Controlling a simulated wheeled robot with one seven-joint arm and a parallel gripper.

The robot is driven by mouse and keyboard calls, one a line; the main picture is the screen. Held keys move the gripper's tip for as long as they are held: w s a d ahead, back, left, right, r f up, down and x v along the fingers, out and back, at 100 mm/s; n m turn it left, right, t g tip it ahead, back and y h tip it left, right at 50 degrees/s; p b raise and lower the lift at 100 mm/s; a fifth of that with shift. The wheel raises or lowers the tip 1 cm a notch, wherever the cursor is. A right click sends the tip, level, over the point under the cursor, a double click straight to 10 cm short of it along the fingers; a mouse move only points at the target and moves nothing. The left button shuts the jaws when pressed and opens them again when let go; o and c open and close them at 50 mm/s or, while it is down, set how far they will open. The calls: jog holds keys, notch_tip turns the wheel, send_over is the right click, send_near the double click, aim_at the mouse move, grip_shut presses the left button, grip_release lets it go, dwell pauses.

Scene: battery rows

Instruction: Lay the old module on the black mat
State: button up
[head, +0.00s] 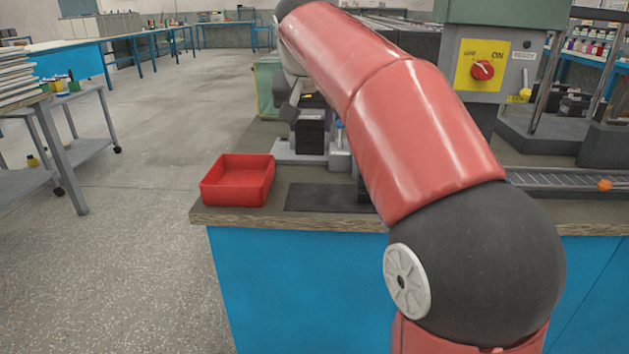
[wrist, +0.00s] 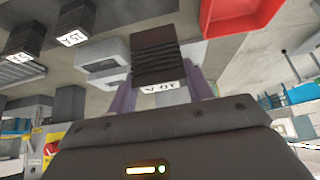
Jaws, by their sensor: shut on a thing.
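The old module is a dark ribbed block (wrist: 157,62) with a white label in the wrist view. My gripper (wrist: 160,88) is shut on it, with a purple finger on each side. In the head view the module (head: 310,137) hangs upright under my gripper (head: 311,118), over or in front of a pale grey fixture (head: 290,158); any contact cannot be told. The black mat (head: 318,198) lies flat near the bench's front edge, nearer than the module and bare where seen. My arm hides its right end.
A red tray (head: 238,180) stands left of the mat and shows in the wrist view (wrist: 235,12). Other dark modules (wrist: 76,17) hang or stand nearby. A switch cabinet (head: 482,70) and a roller track (head: 570,180) are at right. My arm crosses the bench.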

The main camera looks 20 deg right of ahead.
notch_tip(320, 180, down, 10)
jog(key=shift+r+b, duration=0.1)
jog(key=shift+b, duration=0.85)
jog(key=o, duration=1.1)
jog(key=shift+f, duration=0.2)
jog(key=shift+r, duration=0.25)
jog(key=p+v, duration=0.1)
jog(key=v, duration=1.1)
jog(key=shift+p, duration=0.3)
